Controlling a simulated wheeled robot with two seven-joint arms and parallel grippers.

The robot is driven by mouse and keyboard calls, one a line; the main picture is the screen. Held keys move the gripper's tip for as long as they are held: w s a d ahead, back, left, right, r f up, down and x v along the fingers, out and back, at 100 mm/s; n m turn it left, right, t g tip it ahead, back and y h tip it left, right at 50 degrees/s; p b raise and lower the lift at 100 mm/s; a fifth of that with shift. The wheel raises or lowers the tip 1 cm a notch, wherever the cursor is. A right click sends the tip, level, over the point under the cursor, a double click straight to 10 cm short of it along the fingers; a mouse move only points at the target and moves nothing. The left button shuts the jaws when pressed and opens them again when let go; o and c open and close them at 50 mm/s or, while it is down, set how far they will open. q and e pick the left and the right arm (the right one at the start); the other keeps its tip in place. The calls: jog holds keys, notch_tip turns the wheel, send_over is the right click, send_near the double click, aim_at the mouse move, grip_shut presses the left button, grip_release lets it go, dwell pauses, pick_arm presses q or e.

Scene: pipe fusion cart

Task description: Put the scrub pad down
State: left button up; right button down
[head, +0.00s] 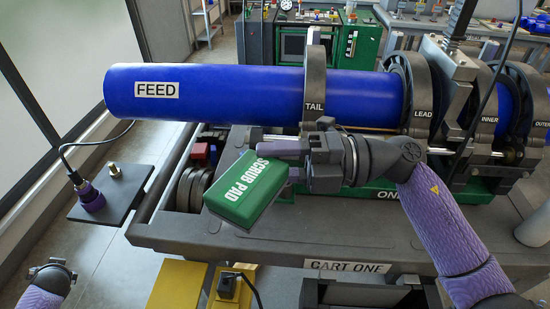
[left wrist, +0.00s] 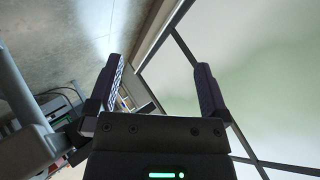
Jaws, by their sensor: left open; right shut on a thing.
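The scrub pad (head: 246,190) is a green block with white lettering, in the middle of the head view. My right gripper (head: 285,160) is shut on it and holds it tilted over the near left part of the cart (head: 240,242), in front of the blue pipe. I cannot tell whether the pad touches anything below. My left gripper shows in the left wrist view (left wrist: 160,95), open, with nothing between its fingers. In the head view only part of my left arm shows at the bottom left.
The blue feed pipe (head: 240,95) runs through the tail clamp (head: 315,90) and lead clamp (head: 418,95). A dark side plate (head: 112,190) with a purple-handled part (head: 90,196) sticks out left. Yellow blocks (head: 178,286) stand at the near edge. The cart top's front left is bare.

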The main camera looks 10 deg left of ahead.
pick_arm(q)
jog(key=s+d+f+m+g+h, duration=0.1)
jog(key=s+d+f+m+h, duration=0.1)
jog(key=s+d+f, duration=0.55)
jog(key=s+d+f+m+g+h, duration=0.1)
jog(key=s+d+f+h, duration=0.25)
jog(key=d+f, duration=0.65)
jog(key=s+d+f+m+h, duration=0.1)
jog(key=s+d, duration=0.4)
jog(key=d, duration=0.5)
jog(key=s+d+f+m+g+h, duration=0.1)
jog(key=s+d+h, duration=0.1)
jog(key=s+d, duration=0.4)
jog(key=d, duration=0.3)
jog(key=shift+s+d+f, duration=0.15)
jog(key=shift+d+f, duration=0.05)
jog(key=shift+d, duration=0.15)
